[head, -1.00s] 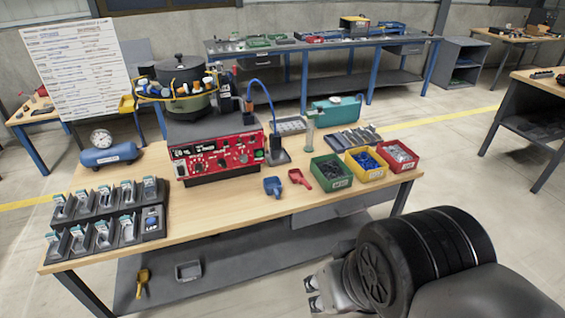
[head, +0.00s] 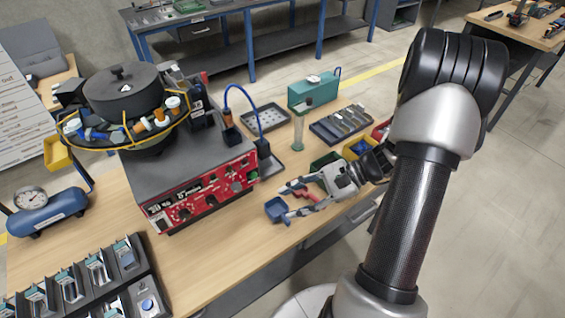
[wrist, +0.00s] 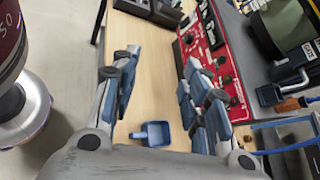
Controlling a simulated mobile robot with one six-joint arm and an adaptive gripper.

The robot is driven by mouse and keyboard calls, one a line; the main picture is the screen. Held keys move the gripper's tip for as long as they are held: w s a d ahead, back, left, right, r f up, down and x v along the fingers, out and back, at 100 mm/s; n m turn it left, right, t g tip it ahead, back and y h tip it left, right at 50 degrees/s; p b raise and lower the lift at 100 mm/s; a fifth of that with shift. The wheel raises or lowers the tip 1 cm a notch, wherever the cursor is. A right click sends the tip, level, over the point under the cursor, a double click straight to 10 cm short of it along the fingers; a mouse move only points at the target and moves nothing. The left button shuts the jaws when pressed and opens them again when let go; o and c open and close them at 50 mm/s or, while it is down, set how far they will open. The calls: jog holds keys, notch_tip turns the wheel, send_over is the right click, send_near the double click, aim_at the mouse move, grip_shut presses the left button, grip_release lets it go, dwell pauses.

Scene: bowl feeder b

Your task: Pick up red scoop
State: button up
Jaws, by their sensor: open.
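The red scoop is mostly hidden in the head view. A small patch of red (head: 291,186) shows beside my upper finger, and I cannot tell for sure that it is the scoop. The red scoop does not show in the wrist view. My gripper (head: 287,204) is open over the front of the wooden table, with its fingers pointing left. A blue scoop (head: 277,210) lies by the fingertips. In the wrist view, the blue scoop (wrist: 152,133) shows between the spread fingers of my gripper (wrist: 161,58), with nothing held.
The red control box (head: 200,190) of the bowl feeder stands left of my gripper. A green bin (head: 325,161) and other part bins sit close behind it, partly hidden. A clear cylinder (head: 298,130) stands behind. Black holders (head: 95,275) fill the front left.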

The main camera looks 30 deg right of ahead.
jog(key=s+d+f+m+t+h+p, duration=0.2)
jog(key=s+d+f+m+t, duration=0.1)
jog(key=d+f+m+t, duration=0.75)
jog(key=m+t+h+p, duration=0.2)
jog(key=m+t+h, duration=0.1)
jog(key=m+h, duration=0.65)
send_near(324, 209)
jog(key=shift+y, duration=0.35)
jog(key=w, duration=0.5)
jog(key=w+b, duration=0.1)
jog(key=w, duration=0.4)
jog(key=shift+w+d+f, duration=0.15)
jog(key=shift+d+f, duration=0.05)
jog(key=w, duration=0.2)
jog(key=w+f+b, duration=0.1)
jog(key=w, duration=0.1)
jog(key=shift+w, duration=0.3)
jog(key=shift+w+d, duration=0.1)
jog(key=shift+w, duration=0.3)
jog(key=shift+r, duration=0.1)
grip_shut()
